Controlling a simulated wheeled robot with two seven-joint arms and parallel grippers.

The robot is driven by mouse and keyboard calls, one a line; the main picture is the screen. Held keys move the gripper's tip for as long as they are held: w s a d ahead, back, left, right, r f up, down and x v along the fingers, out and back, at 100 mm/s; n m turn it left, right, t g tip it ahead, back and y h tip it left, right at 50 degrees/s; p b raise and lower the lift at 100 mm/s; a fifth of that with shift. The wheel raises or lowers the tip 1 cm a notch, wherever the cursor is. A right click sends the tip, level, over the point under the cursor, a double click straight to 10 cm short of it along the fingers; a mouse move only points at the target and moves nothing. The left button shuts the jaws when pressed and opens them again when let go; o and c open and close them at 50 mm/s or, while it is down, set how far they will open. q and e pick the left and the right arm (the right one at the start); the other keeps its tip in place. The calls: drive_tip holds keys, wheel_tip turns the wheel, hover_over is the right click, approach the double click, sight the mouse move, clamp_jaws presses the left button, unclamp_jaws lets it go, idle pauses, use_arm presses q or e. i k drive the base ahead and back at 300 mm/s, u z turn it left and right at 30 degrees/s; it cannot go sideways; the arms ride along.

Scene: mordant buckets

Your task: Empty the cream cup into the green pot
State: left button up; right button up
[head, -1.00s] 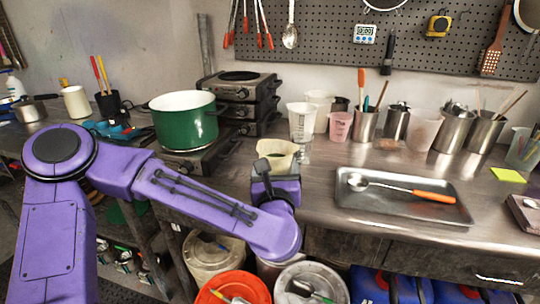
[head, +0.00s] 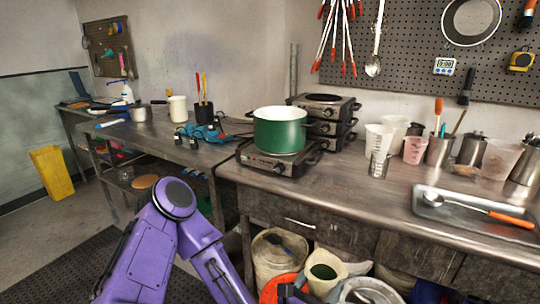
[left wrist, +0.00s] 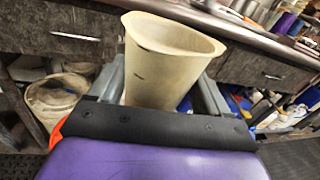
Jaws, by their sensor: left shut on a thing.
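The cream cup (head: 325,270) is at the bottom of the head view, in front of the counter's edge and below the counter top. Something dark green shows inside it. My left gripper (head: 294,293) is shut on the cup; the left wrist view shows the cream cup (left wrist: 165,62) upright or slightly tilted between the two grey fingers (left wrist: 162,85). The green pot (head: 279,132), with a white inside, stands on a hot plate (head: 262,160) at the counter's left end, farther back and above the cup. My right gripper is not in view.
A metal beaker (head: 379,164) and clear measuring cup (head: 376,138) stand right of the pot. A tray (head: 428,207) with a ladle lies farther right. Stacked burners (head: 325,115) are behind the pot. Buckets (head: 277,252) sit under the counter. The counter before the beaker is clear.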

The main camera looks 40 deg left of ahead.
sight(278, 129)
drive_tip(key=u, duration=0.45)
drive_tip(key=k, duration=1.05)
drive_tip(key=u, duration=1.55)
drive_tip(key=i, duration=1.35)
drive_tip(key=z, duration=0.3)
drive_tip(key=i, duration=0.75)
drive_tip(key=z, duration=1.2)
drive_tip(key=i, duration=0.25)
drive_tip(key=z, duration=0.15)
